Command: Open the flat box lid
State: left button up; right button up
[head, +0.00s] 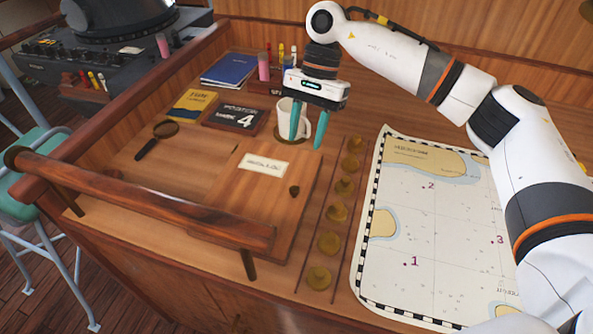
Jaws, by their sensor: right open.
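The flat box lid (237,195) is a flat wooden panel with a white label and a small dark fitting near its right edge. It lies closed on the desk in the middle of the head view, partly behind a wooden rail. My right gripper (306,141) is open, pointing down above the desk beyond the lid's far right corner. Its teal fingers are apart with nothing clearly held, and they overlap a white mug (285,108) in the picture. I cannot tell whether they touch the mug. My left gripper is out of view.
A wooden rail (150,198) runs along the desk's near left edge. Several round brass pieces (337,212) stand in a row right of the lid, beside a chart (420,240).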

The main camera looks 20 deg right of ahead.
jog(key=p, duration=0.2)
send_near(295, 187)
jog(key=shift+s+x, duration=0.2)
jog(key=shift+x, duration=0.95)
jog(key=p+x, duration=0.1)
jog(key=x, duration=0.3)
jog(key=shift+w, duration=0.15)
jog(key=shift+s+a+f, duration=0.2)
jog(key=shift+f, duration=0.55)
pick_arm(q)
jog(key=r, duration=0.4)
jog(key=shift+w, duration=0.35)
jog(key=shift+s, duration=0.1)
pick_arm(e)
jog(key=shift+c, duration=0.4)
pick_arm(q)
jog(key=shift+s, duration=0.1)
pick_arm(e)
grip_shut()
